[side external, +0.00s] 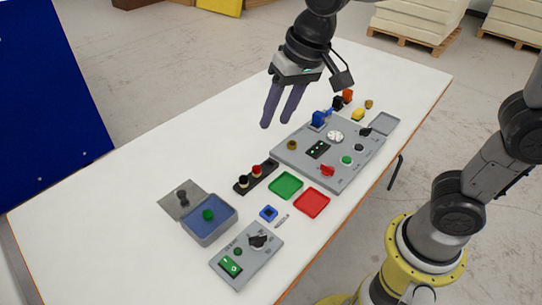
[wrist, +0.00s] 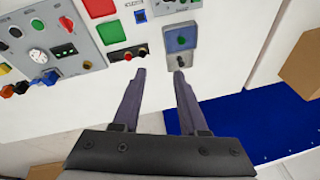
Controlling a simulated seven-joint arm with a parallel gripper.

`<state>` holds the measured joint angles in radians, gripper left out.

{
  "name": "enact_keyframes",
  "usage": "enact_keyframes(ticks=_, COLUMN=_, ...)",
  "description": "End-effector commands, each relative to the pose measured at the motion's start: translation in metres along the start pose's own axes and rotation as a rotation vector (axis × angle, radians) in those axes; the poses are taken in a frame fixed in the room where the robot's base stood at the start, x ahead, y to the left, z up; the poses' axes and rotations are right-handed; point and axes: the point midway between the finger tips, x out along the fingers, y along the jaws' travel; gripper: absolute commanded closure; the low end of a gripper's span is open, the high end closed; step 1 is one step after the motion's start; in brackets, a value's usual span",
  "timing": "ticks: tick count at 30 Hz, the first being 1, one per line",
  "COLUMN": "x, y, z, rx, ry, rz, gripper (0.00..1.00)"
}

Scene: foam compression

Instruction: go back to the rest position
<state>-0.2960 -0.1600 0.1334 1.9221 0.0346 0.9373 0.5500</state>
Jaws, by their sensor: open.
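My gripper (side external: 284,105) hangs above the white table (side external: 120,185) in the side external view, clear of the things on it. Its two dark fingers are apart with nothing between them. In the wrist view my gripper (wrist: 159,76) also shows open and empty, its fingers spread over the bare white table (wrist: 100,125).
A large grey panel (side external: 305,160) with knobs and buttons, a smaller control box (side external: 258,270), a green tray (side external: 286,185), a red tray (side external: 312,203) and a grey box with blue inside (side external: 215,228) stand on the table. The table's left part is clear. A blue panel (side external: 45,100) stands beyond it.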

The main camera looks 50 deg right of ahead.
Motion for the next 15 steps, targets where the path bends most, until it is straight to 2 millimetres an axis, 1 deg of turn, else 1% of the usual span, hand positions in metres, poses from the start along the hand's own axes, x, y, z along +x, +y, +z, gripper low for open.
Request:
enact_keyframes(ticks=1, x=-0.018, y=0.020, z=0.005, rx=0.014, ry=0.042, rz=-0.007, gripper=0.57)
enact_keyframes(ticks=3, x=-0.036, y=0.044, z=0.016, rx=0.015, ry=0.091, rz=-0.010, gripper=0.57)
enact_keyframes(ticks=5, x=-0.048, y=0.064, z=0.029, rx=0.012, ry=0.132, rz=-0.008, gripper=0.57)
enact_keyframes(ticks=7, x=-0.058, y=0.086, z=0.046, rx=-0.001, ry=0.176, rz=-0.002, gripper=0.57)
enact_keyframes(ticks=9, x=-0.064, y=0.104, z=0.064, rx=-0.021, ry=0.213, rz=0.011, gripper=0.57)
enact_keyframes(ticks=11, x=-0.065, y=0.117, z=0.080, rx=-0.046, ry=0.240, rz=0.023, gripper=0.57)
enact_keyframes(ticks=13, x=-0.062, y=0.130, z=0.097, rx=-0.084, ry=0.258, rz=0.039, gripper=0.57)
enact_keyframes(ticks=15, x=-0.055, y=0.139, z=0.113, rx=-0.135, ry=0.261, rz=0.056, gripper=0.57)
